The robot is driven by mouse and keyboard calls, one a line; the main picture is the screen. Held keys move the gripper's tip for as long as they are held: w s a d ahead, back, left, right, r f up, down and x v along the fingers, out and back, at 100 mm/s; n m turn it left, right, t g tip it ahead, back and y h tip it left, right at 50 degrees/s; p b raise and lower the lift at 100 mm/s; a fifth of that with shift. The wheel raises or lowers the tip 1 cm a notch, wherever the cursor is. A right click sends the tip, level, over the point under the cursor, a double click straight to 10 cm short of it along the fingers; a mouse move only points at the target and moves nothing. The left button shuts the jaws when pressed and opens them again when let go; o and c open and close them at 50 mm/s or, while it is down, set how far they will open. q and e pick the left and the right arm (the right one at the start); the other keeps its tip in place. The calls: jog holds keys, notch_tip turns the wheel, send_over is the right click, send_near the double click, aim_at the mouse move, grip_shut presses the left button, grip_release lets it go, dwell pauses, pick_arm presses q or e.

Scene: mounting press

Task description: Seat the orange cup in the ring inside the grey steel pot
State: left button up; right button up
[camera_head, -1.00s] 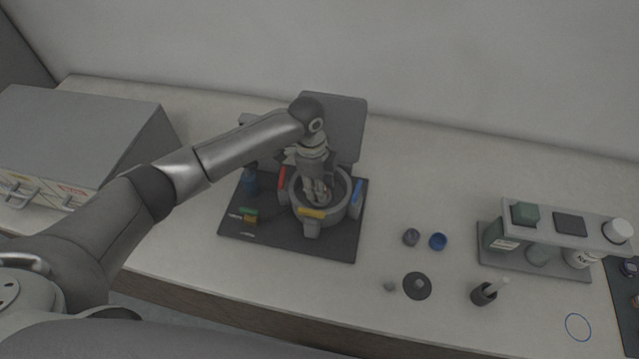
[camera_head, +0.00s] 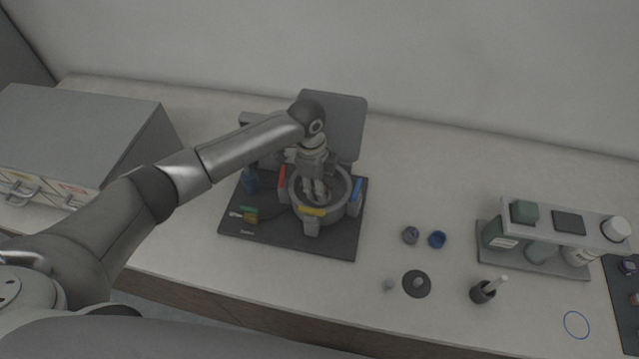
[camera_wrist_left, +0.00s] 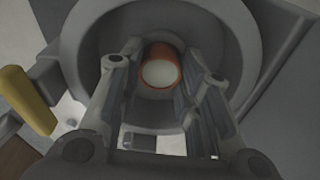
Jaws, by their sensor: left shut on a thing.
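The grey steel pot (camera_head: 336,213) stands on a dark mat, with red, yellow and blue tabs around its rim. My left gripper (camera_head: 316,197) reaches down into the pot from above. In the left wrist view, its two fingers (camera_wrist_left: 160,62) are shut on the orange cup (camera_wrist_left: 165,53), which shows an orange rim and a pale inside facing the camera. The cup is inside the outline of the pot wall (camera_wrist_left: 240,50). The ring under the cup is hidden, and I cannot tell whether the cup touches it. My right gripper is not in view.
A rack (camera_head: 534,259) with bottles stands farther right. A grey cabinet (camera_head: 75,125) fills the left.

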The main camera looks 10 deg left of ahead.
pick_arm(q)
jog(key=o, duration=1.1)
jog(key=shift+o, duration=1.1)
jog(key=shift+r+p, duration=3.5)
